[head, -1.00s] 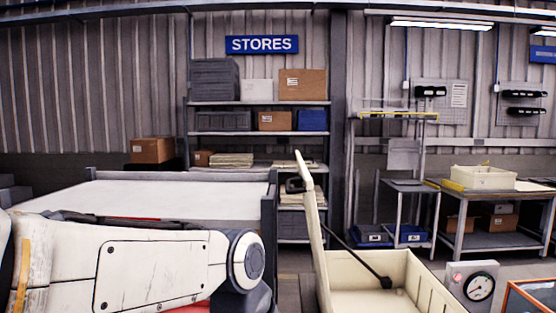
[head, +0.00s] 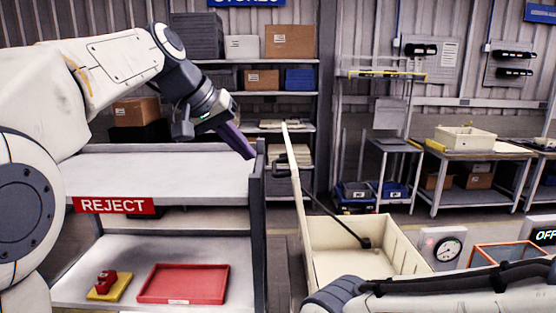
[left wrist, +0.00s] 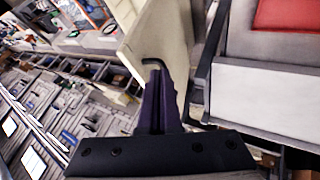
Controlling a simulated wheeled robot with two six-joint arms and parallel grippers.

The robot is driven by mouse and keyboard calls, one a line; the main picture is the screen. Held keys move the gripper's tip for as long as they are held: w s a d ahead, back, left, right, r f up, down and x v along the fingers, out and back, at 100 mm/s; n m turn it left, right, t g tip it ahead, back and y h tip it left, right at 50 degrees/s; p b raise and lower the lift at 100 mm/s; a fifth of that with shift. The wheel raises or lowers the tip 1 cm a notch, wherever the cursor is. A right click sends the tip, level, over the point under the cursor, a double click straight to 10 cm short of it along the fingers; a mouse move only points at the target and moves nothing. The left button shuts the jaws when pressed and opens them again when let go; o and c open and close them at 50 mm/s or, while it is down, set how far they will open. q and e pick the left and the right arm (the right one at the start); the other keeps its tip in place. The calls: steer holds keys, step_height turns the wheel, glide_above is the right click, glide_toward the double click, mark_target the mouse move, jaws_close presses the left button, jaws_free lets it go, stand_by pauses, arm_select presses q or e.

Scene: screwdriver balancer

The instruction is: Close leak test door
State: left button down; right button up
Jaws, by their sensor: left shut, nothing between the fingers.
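The leak test door (head: 298,195) is a cream panel standing upright, open, on the left side of a cream box (head: 405,245). A black handle sits on the door's left face, and a dark strut runs from the door into the box. My left gripper (head: 246,152), with purple fingers, is shut and empty, left of the door and above the reject rack. In the left wrist view the shut fingers (left wrist: 156,75) point towards the door (left wrist: 160,35) and overlap its black handle; contact cannot be told. My right gripper is out of view.
The reject rack (head: 170,170) stands left of the box, with a red tray (head: 183,284) on its lower shelf. A gauge (head: 445,248) stands right of the box. My right arm crosses the lower right. Stores shelves stand behind.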

arm_select(q)
steer(key=w+d+f+p, duration=0.2)
steer(key=d+f, duration=0.1)
steer(key=d, duration=0.3)
steer(key=shift+d+f+p, duration=0.2)
steer(key=shift+d+p, duration=0.1)
steer(key=shift+d, duration=0.05)
steer(key=shift+w, duration=0.1)
